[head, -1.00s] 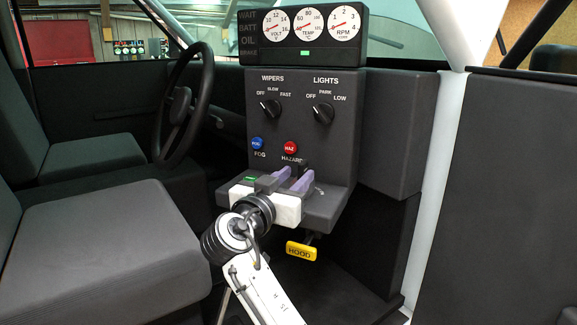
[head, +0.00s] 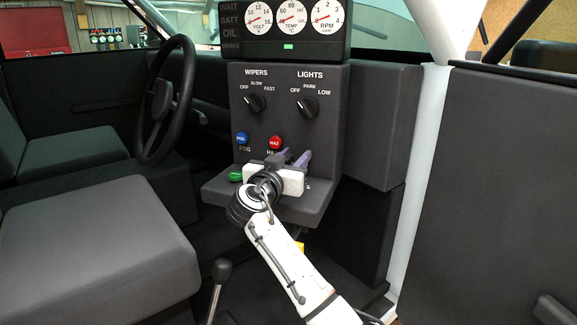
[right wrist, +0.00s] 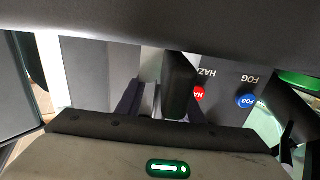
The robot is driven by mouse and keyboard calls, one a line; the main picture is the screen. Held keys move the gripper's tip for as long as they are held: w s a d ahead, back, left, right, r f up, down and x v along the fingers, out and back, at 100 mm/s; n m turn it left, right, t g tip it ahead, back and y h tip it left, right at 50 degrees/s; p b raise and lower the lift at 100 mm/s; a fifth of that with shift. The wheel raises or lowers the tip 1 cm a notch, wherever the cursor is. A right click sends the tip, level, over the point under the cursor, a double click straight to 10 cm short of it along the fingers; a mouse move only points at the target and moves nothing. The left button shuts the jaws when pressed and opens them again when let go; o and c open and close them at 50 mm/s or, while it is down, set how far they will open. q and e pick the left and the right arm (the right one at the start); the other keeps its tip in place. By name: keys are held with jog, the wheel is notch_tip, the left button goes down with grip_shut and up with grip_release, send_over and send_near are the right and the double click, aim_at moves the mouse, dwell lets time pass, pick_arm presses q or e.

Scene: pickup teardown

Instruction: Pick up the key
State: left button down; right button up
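My right gripper (head: 293,159) is over the shelf of the dark console, just below the red HAZ button, with its two purple fingers apart. The right wrist view shows the fingers (right wrist: 160,103) spread, with a dark upright block (right wrist: 181,82) between or just beyond them. I cannot tell whether that block is the key or whether the fingers touch it. No key shape is clear in either view; the gripper covers part of the shelf. My left gripper is not in view.
The console (head: 335,130) carries WIPERS and LIGHTS knobs, a blue FOG button (head: 242,138) and a red HAZ button (head: 275,142). A green rounded piece (head: 235,176) is on the shelf's left. A shift lever (head: 221,270), steering wheel (head: 166,100) and seat (head: 95,245) are left.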

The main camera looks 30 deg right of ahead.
jog(key=shift+c, duration=0.3)
grip_shut()
